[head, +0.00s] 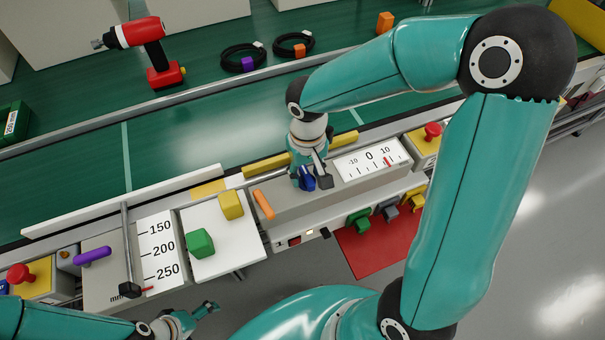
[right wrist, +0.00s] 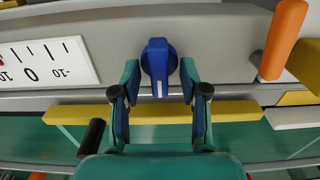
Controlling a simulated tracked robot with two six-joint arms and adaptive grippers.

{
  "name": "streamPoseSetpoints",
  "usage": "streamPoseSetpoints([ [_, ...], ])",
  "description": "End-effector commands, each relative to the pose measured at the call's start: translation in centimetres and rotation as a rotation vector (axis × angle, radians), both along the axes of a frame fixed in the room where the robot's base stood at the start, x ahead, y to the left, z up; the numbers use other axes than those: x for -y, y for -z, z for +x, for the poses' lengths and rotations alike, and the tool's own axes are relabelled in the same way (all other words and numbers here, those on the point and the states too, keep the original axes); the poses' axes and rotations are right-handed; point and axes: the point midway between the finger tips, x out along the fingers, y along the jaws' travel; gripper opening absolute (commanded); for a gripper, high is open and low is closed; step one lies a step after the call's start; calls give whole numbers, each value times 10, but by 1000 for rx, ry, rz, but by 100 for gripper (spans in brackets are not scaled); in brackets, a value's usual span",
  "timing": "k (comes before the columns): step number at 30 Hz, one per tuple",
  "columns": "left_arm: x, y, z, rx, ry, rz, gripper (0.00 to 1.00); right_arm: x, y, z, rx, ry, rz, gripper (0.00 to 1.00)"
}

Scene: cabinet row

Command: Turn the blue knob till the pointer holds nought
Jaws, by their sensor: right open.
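The blue knob (head: 307,180) sits on the grey panel; in the right wrist view the knob (right wrist: 159,62) has a white line pointing toward my gripper. My right gripper (right wrist: 160,82) is open, one finger on each side of the knob, with visible gaps. In the head view my right gripper (head: 309,170) partly hides the knob. The white scale (head: 370,160) reads -10, 0, 10; its red pointer (head: 388,162) stands right of 0, near the 10. My left gripper (head: 205,310) is low at the left, away from the knob; its opening is unclear.
An orange handle (head: 264,204) stands left of the knob. A white board with a green block (head: 200,243) and a yellow block (head: 231,205) lies further left. A yellow bar (right wrist: 155,113) runs behind the knob. A red mat (head: 385,245) lies below.

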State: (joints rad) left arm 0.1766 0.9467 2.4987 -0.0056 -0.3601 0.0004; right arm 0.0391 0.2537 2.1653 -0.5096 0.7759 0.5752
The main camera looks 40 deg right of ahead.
Motion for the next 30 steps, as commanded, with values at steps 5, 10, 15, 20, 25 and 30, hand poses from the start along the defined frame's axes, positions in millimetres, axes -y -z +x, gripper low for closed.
streamPoseSetpoints([
  [5, 0, 0, 0, 0, 0, 0, 100, 0, 1, 0, 0, 0, 0, 44],
  [10, 0, 0, 0, 0, 0, 0, 100, 0, 1, 0, 0, 0, 0, 30],
  [15, 0, 0, 0, 0, 0, 0, 100, 0, 1, 0, 0, 0, 0, 2],
  [20, 1, 0, 0, 1, 2, 0, 100, -10, 0, 1, 1, -6, 1, 0],
  [25, 0, 0, 0, 0, 0, 0, 100, -5, 1, 1, 0, -18, 4, 0],
  [30, 0, 1, 0, 0, 0, 0, 100, -4, 1, 2, 1, -72, 4, 0],
])
